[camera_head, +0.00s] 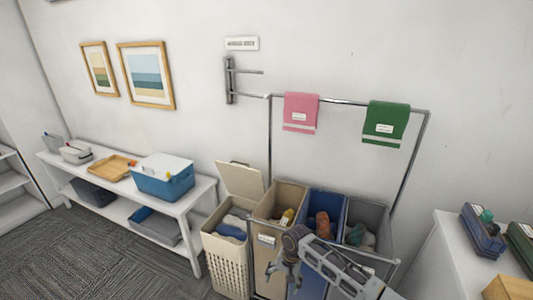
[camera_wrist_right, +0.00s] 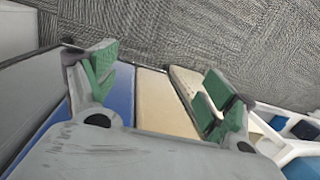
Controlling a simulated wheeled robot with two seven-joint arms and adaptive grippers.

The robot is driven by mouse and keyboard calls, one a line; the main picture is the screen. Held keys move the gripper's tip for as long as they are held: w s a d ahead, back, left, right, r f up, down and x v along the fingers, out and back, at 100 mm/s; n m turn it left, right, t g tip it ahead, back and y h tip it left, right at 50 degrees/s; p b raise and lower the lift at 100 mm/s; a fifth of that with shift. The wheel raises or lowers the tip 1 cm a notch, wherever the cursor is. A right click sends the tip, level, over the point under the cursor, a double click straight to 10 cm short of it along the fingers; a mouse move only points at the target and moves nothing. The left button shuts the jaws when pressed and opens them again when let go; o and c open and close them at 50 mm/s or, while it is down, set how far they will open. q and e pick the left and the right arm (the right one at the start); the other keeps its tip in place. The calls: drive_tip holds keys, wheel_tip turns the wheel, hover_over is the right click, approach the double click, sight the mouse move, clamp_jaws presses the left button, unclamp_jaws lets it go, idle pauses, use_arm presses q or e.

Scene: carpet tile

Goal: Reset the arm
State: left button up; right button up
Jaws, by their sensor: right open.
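My right arm comes in from the lower right in the head view, and its gripper (camera_head: 283,262) hangs in front of the beige and blue hamper bins. In the right wrist view my right gripper (camera_wrist_right: 160,88) is open, with its green-padded fingers spread wide and nothing between them. Below it show a blue bin side (camera_wrist_right: 122,92) and a beige bin side (camera_wrist_right: 160,100), with carpet beyond. I cannot tell whether the gripper touches a bin. My left gripper is not in either view.
A laundry sorter has a beige bin (camera_head: 262,238), a blue bin (camera_head: 328,204) and a grey bin (camera_head: 376,214). A pink towel (camera_head: 300,110) and a green towel (camera_head: 386,120) hang above. A wicker hamper (camera_head: 225,262) and white bench (camera_head: 196,198) stand left. A white counter (camera_head: 445,250) stands right.

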drive_tip(key=s+d+f+n+t, duration=0.1)
drive_tip(key=s+d+f, duration=0.3)
drive_tip(key=f, duration=0.5)
drive_tip(key=s+d+f, duration=0.4)
drive_tip(key=f, duration=0.5)
drive_tip(key=s+d+f+n+t, duration=0.1)
drive_tip(key=s+d+f, duration=0.3)
drive_tip(key=f, duration=0.5)
drive_tip(key=s+d+f+n, duration=0.1)
drive_tip(key=s+d+f, duration=0.2)
drive_tip(key=s, duration=0.8)
drive_tip(key=s+d+f+n+h, duration=0.1)
drive_tip(key=s+d+f, duration=0.3)
drive_tip(key=s, duration=0.8)
drive_tip(key=s+d+f+n+h, duration=0.1)
drive_tip(key=s+d+f+n, duration=0.1)
drive_tip(key=s+f, duration=0.5)
drive_tip(key=s+d, duration=0.1)
drive_tip(key=s, duration=0.4)
drive_tip(key=shift+s+d+f+n, duration=0.15)
drive_tip(key=shift+d+f+n, duration=0.15)
drive_tip(key=shift+d, duration=0.1)
